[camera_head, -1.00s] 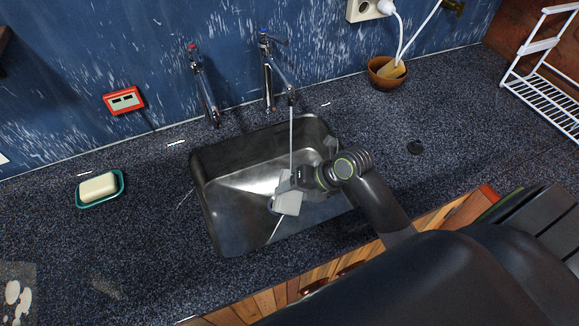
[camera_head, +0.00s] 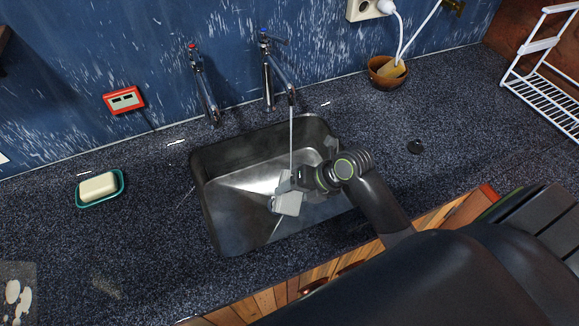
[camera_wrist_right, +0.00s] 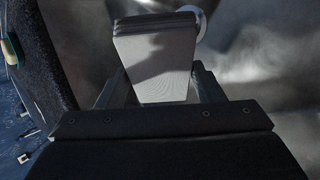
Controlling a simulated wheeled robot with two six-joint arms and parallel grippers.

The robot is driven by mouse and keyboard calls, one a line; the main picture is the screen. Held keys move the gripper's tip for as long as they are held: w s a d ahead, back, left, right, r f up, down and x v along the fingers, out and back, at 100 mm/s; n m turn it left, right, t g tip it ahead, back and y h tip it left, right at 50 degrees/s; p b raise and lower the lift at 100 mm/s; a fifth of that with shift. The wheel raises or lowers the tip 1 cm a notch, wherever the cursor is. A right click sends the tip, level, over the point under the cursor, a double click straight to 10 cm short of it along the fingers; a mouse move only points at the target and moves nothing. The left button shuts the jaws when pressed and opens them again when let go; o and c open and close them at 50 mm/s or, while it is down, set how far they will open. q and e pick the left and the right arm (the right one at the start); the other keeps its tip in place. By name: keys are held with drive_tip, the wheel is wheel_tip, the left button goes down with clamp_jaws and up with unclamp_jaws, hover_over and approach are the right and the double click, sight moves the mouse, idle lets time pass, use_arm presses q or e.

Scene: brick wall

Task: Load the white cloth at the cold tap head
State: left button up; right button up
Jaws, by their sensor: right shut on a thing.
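The white cloth (camera_head: 288,205) is a small folded pad, held low in the sink under the running tap. It also fills the middle of the right wrist view (camera_wrist_right: 158,60), between the two fingers. My right gripper (camera_head: 289,187) is shut on it. The cold tap (camera_head: 266,70), marked blue, stands on the right behind the sink, and a thin stream of water (camera_head: 291,140) falls from its spout to the gripper and cloth. Whether the stream lands on the cloth itself is hard to tell. My left gripper is not in view.
The steel sink (camera_head: 225,225) surrounds the cloth. A red-marked tap (camera_head: 202,85) stands to the left. A soap dish (camera_head: 119,190) with soap (camera_head: 98,187) sits on the left counter, a brown bowl (camera_head: 384,82) at back right, and a white rack (camera_head: 545,75) at far right.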

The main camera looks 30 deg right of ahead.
idle(0.3)
drive_tip(key=s+r+p, duration=0.1)
drive_tip(key=s+a+r+p, duration=0.1)
drive_tip(key=shift+s+a+r, duration=0.2)
drive_tip(key=shift+s+r, duration=0.15)
drive_tip(key=shift+s, duration=0.05)
drive_tip(key=shift+s+a+r+p, duration=0.45)
drive_tip(key=shift+s+r+p, duration=0.2)
drive_tip(key=shift+s, duration=0.2)
